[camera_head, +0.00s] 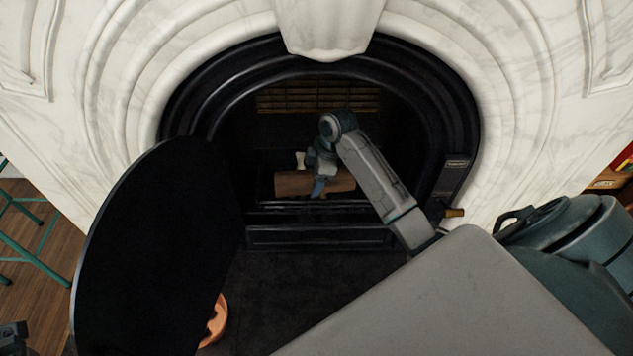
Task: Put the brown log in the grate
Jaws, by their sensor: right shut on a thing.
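The brown log (295,184) lies level across the fireplace opening, just above or on the black grate (310,207); I cannot tell whether it touches. My right arm reaches in from the right, and my right gripper (318,188) is shut on the log near its middle. The gripper covers part of the log. A small pale piece (300,160) shows just behind the log. My left gripper is not clearly in view.
A round black screen (155,250) stands at the left front of the opening. White marble (120,60) and a black arched frame (455,110) surround the opening. A copper-coloured object (217,318) is partly hidden behind the screen. A green metal stand (35,235) is at far left.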

